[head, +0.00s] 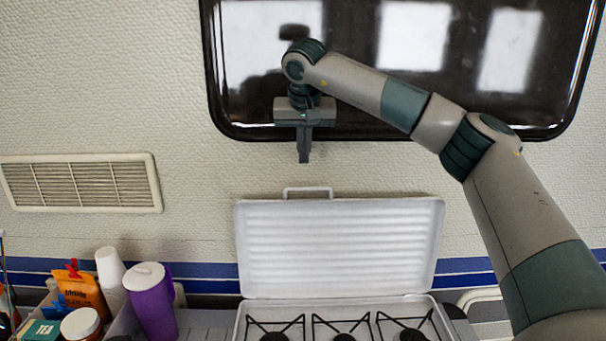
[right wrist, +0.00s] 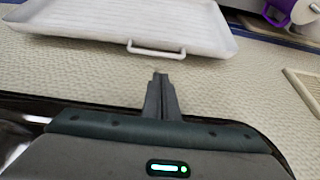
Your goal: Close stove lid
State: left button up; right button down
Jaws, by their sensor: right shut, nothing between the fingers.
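The stove lid (head: 340,245) stands open and upright behind the burners of the stove (head: 345,325), with a small handle (head: 308,190) on its top edge. My right gripper (head: 304,158) is shut and empty, pointing down above the lid's handle and apart from it, in front of the dark window. In the right wrist view the lid (right wrist: 130,25) shows at the top with its handle (right wrist: 156,51), just beyond the shut fingertips (right wrist: 160,78). My left gripper is in neither view.
A bin at the lower left holds an orange pouch (head: 82,292) and a jar (head: 82,324). A purple pitcher (head: 152,302) stands beside it, left of the stove. A dark window (head: 420,60) and a wall vent (head: 82,183) are on the wall behind.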

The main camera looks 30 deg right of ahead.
jog(key=p+x, duration=0.4)
jog(key=x, duration=0.4)
jog(key=shift+f+p, duration=0.2)
jog(key=shift+p, duration=0.15)
jog(key=shift+f, duration=0.4)
jog(key=shift+w, duration=0.1)
